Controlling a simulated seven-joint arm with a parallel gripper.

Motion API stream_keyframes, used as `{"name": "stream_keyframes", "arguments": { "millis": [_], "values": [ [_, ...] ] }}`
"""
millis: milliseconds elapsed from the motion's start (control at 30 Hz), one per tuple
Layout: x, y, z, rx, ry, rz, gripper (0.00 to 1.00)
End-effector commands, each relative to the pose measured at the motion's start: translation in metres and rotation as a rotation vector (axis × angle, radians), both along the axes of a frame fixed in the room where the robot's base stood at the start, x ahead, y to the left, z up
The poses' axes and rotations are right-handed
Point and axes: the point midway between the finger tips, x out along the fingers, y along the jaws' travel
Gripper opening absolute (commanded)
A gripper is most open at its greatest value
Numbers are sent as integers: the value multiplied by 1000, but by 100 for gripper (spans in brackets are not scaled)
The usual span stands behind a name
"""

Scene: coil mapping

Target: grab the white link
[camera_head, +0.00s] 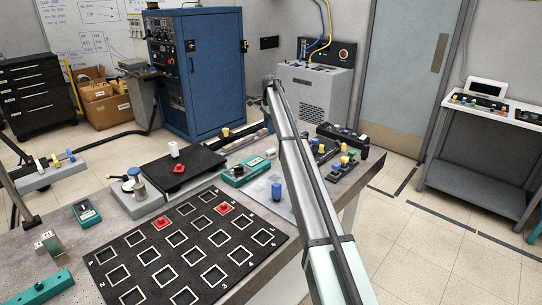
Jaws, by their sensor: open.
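A white upright piece (174,149) stands on the black plate (205,158) at the back middle of the bench, just above a red piece (179,168) in the picture. It looks like the white link, but it is small and its exact shape is hard to tell. Another small pale piece (270,153) lies farther right, by the teal meter. My arm rises from the bottom right to a joint at the upper middle. My gripper cannot be made out, and nothing is seen touching the white piece.
A black grid mat (150,235) with white squares carries two red pieces (161,222). A blue cylinder (276,192) stands to its right. A teal meter (245,172) and racks of coloured pieces (345,160) sit at the right. A round metal part (139,189) stands left of the plate.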

Motion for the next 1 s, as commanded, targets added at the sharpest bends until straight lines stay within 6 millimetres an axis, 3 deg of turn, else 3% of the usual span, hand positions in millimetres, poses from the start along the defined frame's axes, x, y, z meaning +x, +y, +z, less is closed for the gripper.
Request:
{"name": "stream_keyframes", "arguments": {
  "millis": [200, 467, 1000],
  "values": [
    [-4, -5, 0, -27, 13, 243, 55],
    [-4, -5, -6, -26, 14, 321, 55],
    [-4, -5, -82, -26, 14, 318, 55]
  ]
}}
